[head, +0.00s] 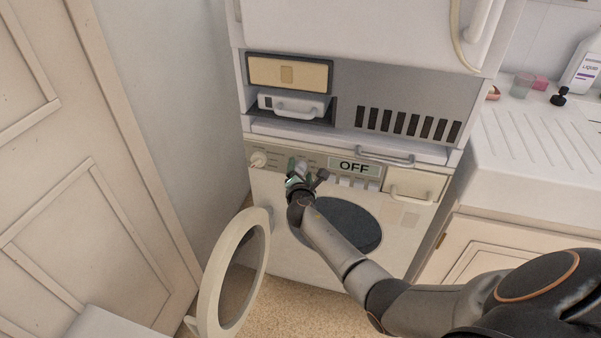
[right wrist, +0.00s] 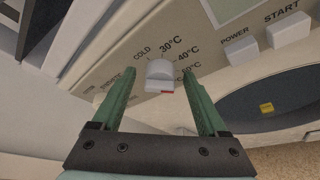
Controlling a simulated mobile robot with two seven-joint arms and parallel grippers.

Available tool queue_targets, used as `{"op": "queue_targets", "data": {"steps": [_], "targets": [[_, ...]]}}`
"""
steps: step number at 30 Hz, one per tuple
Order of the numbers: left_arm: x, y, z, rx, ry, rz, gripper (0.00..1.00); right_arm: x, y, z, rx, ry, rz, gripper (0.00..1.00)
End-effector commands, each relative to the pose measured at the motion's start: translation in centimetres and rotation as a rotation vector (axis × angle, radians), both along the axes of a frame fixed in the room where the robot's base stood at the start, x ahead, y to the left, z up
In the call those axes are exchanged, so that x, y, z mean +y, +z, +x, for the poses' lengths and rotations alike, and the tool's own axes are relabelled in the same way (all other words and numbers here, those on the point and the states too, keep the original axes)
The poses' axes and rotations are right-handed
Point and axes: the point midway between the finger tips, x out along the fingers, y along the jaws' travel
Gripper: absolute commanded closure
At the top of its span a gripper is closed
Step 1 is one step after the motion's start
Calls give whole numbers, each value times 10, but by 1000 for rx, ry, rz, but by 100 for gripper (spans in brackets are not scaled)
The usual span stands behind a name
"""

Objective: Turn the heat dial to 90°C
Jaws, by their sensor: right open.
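The heat dial (right wrist: 160,75) is a pale knob on the washing machine's slanted panel, seen in the right wrist view. Labels COLD, 30°C and 40°C show around it, with another partly covered temperature label below 40°C. A red mark shows on the dial's edge nearest my gripper; I cannot read exactly which setting it indicates. My right gripper (right wrist: 157,86) is open, its green fingers on either side of the dial with visible gaps. In the head view my right gripper (head: 306,180) is at the panel and partly hides the dial. My left gripper is not in view.
The washing machine's display (head: 355,168) reads OFF. POWER (right wrist: 240,52) and START (right wrist: 288,30) buttons are right of the dial. The round door (head: 232,272) hangs open at lower left.

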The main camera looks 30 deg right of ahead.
Motion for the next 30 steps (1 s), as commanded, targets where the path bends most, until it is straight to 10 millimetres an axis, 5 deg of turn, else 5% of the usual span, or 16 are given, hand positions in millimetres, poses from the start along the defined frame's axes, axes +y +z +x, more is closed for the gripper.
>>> {"op": "queue_targets", "data": {"steps": [4, 24, 30], "targets": [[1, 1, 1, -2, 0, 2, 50, 0, 0, 0, 0, 0, 0, 25], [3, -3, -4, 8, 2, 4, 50, 0, 0, 0, 1, 0, -1, 100], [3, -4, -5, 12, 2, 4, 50, 0, -1, -1, -1, -1, 2, 100]]}}
